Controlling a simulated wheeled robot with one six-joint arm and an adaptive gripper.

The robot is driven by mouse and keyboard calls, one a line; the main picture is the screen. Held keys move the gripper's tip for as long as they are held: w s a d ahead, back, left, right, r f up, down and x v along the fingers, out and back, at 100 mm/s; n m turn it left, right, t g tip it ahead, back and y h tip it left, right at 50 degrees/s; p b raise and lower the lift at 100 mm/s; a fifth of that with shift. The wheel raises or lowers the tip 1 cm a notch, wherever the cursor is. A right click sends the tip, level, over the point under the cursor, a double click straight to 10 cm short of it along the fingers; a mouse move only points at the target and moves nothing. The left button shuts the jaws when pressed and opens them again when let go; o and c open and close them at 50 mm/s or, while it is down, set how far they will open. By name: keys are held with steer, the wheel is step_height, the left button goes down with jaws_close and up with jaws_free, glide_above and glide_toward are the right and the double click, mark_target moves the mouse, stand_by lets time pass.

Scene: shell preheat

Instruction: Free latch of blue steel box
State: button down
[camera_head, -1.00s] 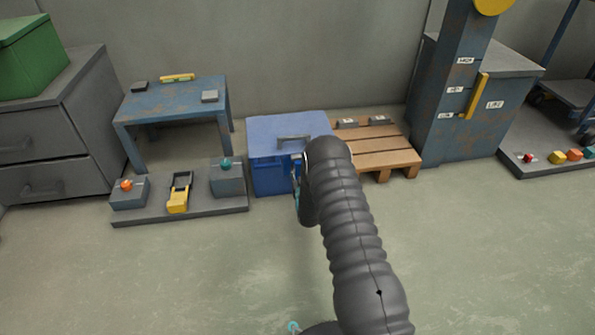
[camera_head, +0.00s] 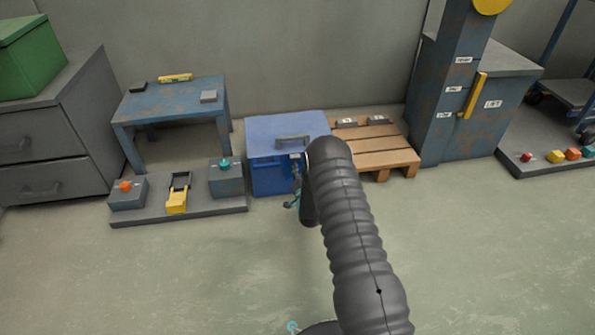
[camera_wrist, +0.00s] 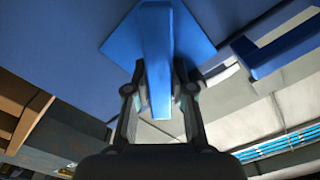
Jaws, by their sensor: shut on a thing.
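The blue steel box (camera_head: 270,180) stands on the floor against the back wall, its lid down and a grey handle (camera_head: 293,140) on top. In the wrist view its blue latch (camera_wrist: 157,45) sticks out from a lighter blue plate on the box's face (camera_wrist: 60,60). My gripper (camera_wrist: 158,92) has one finger on each side of the latch and is shut on it. In the head view my arm hides most of the gripper and the box's right front, so the latch's full position cannot be told there.
A wooden pallet (camera_head: 385,160) stands close right of the box. A grey floor platform (camera_head: 150,217) with buttons and a yellow lever lies to the left, before a blue table (camera_head: 175,100). The blue cabinet (camera_head: 465,140) is farther right. The floor in front is clear.

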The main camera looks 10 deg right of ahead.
steer(key=m, duration=0.5)
steer(key=shift+d+f+m, duration=0.2)
steer(key=shift+m, duration=0.1)
steer(key=shift+f+m, duration=0.2)
steer(key=shift+m, duration=2)
steer(key=c, duration=1)
jaws_free()
steer(key=shift+s, duration=0.1)
steer(key=s, duration=1.2)
steer(key=shift+w+r, duration=0.1)
steer(key=shift+w, duration=0.05)
